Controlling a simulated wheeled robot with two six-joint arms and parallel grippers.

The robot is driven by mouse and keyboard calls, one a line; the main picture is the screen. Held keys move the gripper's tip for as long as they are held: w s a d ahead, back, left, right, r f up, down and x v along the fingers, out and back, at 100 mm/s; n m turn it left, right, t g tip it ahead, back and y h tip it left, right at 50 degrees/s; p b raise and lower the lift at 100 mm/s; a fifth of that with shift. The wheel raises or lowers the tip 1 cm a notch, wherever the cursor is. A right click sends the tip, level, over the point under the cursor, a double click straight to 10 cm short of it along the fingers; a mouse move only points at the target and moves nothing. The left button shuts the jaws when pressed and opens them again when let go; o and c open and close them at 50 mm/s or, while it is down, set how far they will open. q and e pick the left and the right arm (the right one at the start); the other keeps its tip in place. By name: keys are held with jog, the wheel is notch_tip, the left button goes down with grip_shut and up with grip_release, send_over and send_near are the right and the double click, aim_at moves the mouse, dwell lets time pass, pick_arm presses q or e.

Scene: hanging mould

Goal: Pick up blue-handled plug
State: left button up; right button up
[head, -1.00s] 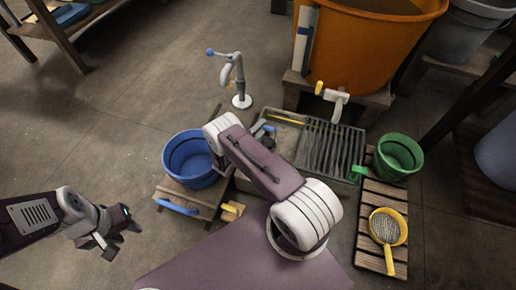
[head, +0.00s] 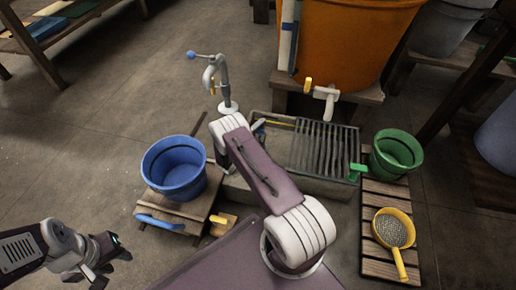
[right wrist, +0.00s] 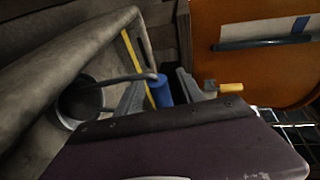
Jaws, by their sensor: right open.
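In the right wrist view, the plug is a dark round body (right wrist: 80,101) in the stone-grey sink, with a grey bent rod leading to a blue handle (right wrist: 163,92). My right gripper (right wrist: 160,92) is open, with one finger on each side of the blue handle; I cannot tell whether either touches it. In the head view my right arm covers that gripper and most of the plug; a small bit of blue shows beside the arm at the sink. My left gripper (head: 108,262) is at the lower left, far from the sink; its jaw opening is unclear.
The sink has a slatted rack (head: 325,148). A blue bucket (head: 175,170) stands on a wooden stool left of it, with a standing tap (head: 222,85) behind. An orange tub (head: 350,45) stands behind the sink. A green bucket (head: 395,155) and yellow sieve (head: 393,232) are right.

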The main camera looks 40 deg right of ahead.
jog(key=shift+w+d, duration=0.15)
jog(key=shift+d, duration=0.2)
grip_shut()
dwell(1.2)
